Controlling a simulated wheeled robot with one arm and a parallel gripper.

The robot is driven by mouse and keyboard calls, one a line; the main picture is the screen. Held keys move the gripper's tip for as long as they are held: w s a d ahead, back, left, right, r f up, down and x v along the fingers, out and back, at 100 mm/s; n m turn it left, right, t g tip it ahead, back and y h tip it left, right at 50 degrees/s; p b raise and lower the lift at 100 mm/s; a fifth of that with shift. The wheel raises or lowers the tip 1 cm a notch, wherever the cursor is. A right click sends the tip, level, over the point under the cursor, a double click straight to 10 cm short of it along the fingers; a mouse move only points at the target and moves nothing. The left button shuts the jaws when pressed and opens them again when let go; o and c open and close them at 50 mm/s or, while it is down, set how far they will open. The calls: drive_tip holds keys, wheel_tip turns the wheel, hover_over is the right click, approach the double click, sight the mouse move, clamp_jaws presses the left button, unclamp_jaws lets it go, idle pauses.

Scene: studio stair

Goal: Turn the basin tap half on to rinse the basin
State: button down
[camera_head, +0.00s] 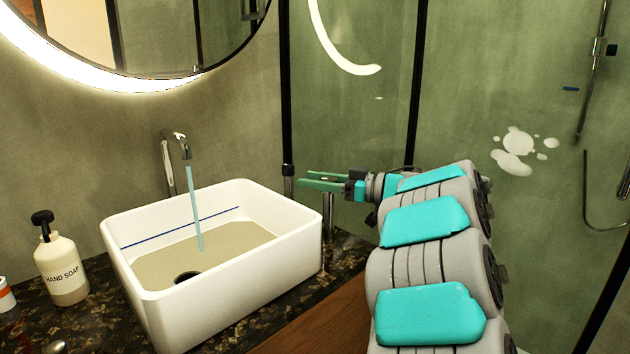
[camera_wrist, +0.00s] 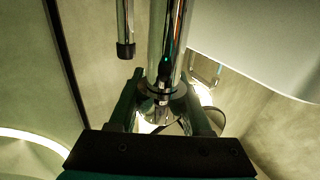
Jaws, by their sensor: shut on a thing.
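The white basin (camera_head: 275,268) stands on the dark counter, with a blue line inside its wall, a beige bottom and a dark drain. My gripper (camera_head: 318,181) is right of the basin, at the top of an upright chrome post (camera_head: 328,222). In the wrist view my gripper's fingers (camera_wrist: 160,92) are shut on this post (camera_wrist: 166,40), one on each side. How far the tap is turned cannot be told.
A hand soap bottle (camera_head: 62,270) stands left of the basin. A chrome rod with a black end (camera_wrist: 125,48) is close beside my fingers. Glass panels (camera_head: 350,90) stand behind my gripper. A round lit mirror (camera_head: 150,40) hangs above.

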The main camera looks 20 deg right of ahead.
drive_tip(key=shift+c, duration=1.8)
unclamp_jaws()
drive_tip(key=shift+r, duration=0.1)
drive_tip(key=s+a+r+b, duration=0.1)
drive_tip(key=s+a+r, duration=0.1)
drive_tip(key=s, duration=0.5)
drive_tip(key=s+a+r+b, duration=0.1)
drive_tip(key=s+a+r, duration=0.1)
drive_tip(key=s, duration=0.6)
drive_tip(key=shift+s+r, duration=0.25)
drive_tip(key=shift+r, duration=0.15)
drive_tip(key=shift+d, duration=0.1)
